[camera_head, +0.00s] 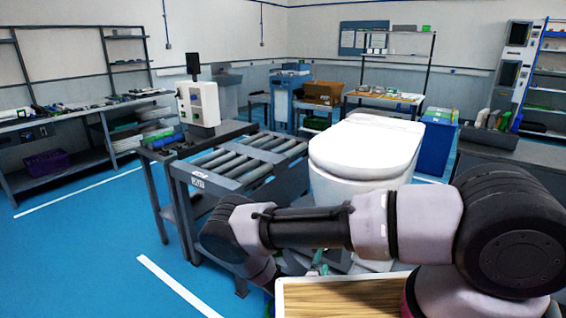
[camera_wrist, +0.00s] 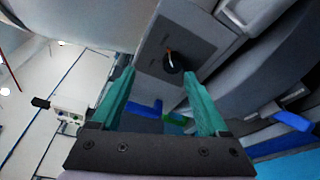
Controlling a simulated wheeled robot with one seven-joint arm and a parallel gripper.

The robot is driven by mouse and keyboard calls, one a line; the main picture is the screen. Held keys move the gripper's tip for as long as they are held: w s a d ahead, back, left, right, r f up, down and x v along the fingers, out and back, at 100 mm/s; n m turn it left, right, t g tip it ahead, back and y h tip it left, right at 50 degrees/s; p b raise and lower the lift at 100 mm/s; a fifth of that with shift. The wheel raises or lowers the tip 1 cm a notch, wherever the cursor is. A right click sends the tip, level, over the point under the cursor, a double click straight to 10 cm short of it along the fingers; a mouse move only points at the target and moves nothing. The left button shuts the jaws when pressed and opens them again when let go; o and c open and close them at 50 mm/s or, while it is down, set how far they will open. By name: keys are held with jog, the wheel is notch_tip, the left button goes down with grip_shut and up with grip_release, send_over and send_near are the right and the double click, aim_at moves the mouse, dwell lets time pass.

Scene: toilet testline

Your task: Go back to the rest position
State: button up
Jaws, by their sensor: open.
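My gripper (camera_wrist: 158,88) shows in the wrist view with its two green fingers spread apart and nothing between them. In the head view my arm is folded across the lower right, with its wrist pointing down at the lower middle. Green parts of the gripper (camera_head: 318,262) show there just behind the wooden board, partly hidden by the arm. A white toilet (camera_head: 365,150) with its lid down stands behind my arm. Its lower part is mostly hidden. In the wrist view a grey panel with a round black knob (camera_wrist: 173,62) lies beyond the fingertips.
A roller conveyor (camera_head: 240,165) stands left of the toilet, with a white and grey machine (camera_head: 198,103) beside it. A wooden board with a pale rim (camera_head: 340,280) is close in front. A blue bin (camera_head: 436,145) stands right of the toilet. The blue floor (camera_head: 90,240) at left is clear.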

jog(key=s+d+r+m+g+h, duration=0.15)
jog(key=d+r+m+g, duration=0.45)
jog(key=r, duration=1.2)
jog(key=d+r+m+g+h, duration=0.25)
jog(key=r+m+g, duration=0.75)
jog(key=r, duration=0.8)
jog(key=s+r+m+t+y, duration=0.2)
jog(key=s+r+y, duration=0.2)
jog(key=r, duration=0.5)
jog(key=s+r+m+t+y, duration=0.2)
jog(key=s+r+t+y, duration=0.1)
jog(key=s+r, duration=0.5)
jog(key=s+r+m+t+y, duration=0.2)
jog(key=s+r+y, duration=0.3)
jog(key=r, duration=0.6)
jog(key=shift+s+r, duration=0.3)
jog(key=shift+s, duration=0.5)
jog(key=shift+a, duration=0.1)
